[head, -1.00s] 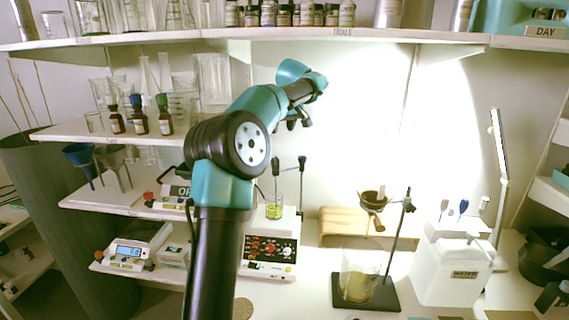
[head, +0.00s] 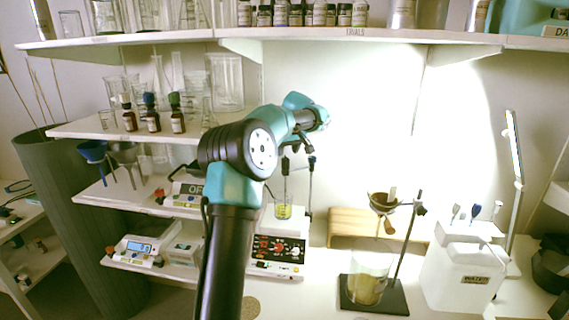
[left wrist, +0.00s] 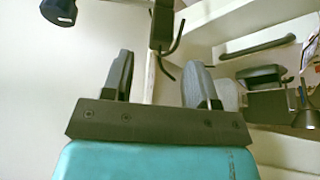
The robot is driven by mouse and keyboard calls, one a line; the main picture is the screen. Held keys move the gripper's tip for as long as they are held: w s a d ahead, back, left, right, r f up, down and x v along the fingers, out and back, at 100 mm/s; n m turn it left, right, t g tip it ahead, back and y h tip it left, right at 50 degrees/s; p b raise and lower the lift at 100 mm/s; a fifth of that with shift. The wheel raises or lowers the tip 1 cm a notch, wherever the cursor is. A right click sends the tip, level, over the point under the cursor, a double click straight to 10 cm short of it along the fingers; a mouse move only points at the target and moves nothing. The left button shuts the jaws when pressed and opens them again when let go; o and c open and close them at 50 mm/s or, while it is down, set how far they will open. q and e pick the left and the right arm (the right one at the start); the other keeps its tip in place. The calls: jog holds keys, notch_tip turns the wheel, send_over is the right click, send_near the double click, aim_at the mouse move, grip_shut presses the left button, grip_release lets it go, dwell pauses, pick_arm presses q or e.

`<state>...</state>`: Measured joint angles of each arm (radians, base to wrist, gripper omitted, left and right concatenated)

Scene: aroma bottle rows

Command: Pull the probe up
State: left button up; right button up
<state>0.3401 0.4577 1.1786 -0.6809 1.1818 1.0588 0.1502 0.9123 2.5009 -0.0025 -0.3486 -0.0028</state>
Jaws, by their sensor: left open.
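A slim dark-topped probe (head: 285,166) stands upright over a beaker of yellow-green liquid (head: 284,210) on the hotplate stirrer (head: 278,250). A dark stand rod (head: 310,178) rises just right of it. My left gripper (head: 301,143) hangs close above the probe top in the head view; my wrist partly covers this spot. In the left wrist view the left gripper (left wrist: 160,82) is open, with two grey fingers apart and nothing clearly held. A dark piece with curved prongs (left wrist: 162,28) shows beyond the gap; I cannot tell whether it is the probe. My right gripper is not in view.
Brown dropper bottles (head: 153,120) and glassware stand on the left shelf. A scale (head: 138,248) is on a lower shelf. To the right are a funnel stand with a beaker (head: 367,284) and a white canister (head: 462,268). A long shelf (head: 330,36) runs overhead.

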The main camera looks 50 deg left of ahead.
aim_at(285, 158)
pick_arm(q)
jog(key=x, duration=0.7)
jog(key=shift+c, duration=0.2)
grip_shut()
